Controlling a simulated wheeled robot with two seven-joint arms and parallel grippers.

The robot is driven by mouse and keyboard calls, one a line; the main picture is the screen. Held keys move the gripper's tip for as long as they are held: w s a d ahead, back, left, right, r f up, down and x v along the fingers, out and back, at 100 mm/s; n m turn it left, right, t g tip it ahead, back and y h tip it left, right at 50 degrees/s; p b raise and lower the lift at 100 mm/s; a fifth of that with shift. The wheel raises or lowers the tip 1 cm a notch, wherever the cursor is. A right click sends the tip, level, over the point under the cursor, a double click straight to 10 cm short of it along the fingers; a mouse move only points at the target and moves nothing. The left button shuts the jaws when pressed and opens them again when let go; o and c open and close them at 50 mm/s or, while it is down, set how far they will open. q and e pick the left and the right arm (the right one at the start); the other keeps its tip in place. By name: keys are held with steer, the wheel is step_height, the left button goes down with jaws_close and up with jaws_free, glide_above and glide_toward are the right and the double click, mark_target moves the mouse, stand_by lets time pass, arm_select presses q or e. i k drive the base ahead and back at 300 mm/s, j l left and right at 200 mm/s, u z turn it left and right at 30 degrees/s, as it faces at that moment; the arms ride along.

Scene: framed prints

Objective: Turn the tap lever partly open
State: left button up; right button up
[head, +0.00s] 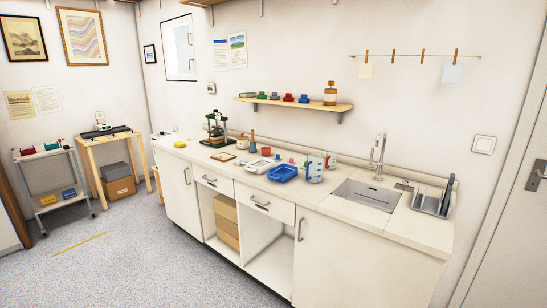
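The tap (378,152) is a tall, slim metal faucet standing at the back edge of the sink (367,195), on the right part of the white counter. Its spout bends over the basin. The lever is too small to make out clearly, so its position cannot be told. Neither of my grippers is in the head view, and nothing is touching the tap.
A wall shelf (293,104) holds small pots and a bottle. The floor (150,255) before the cabinets is clear.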

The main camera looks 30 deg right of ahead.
mark_target(369, 166)
steer(key=i+j+z, duration=0.1)
steer(key=i+z, duration=0.35)
steer(key=i+j+z, duration=0.15)
steer(key=z, duration=0.3)
steer(key=i+j+z, duration=0.45)
steer(key=k+l, duration=0.05)
steer(key=l, duration=0.05)
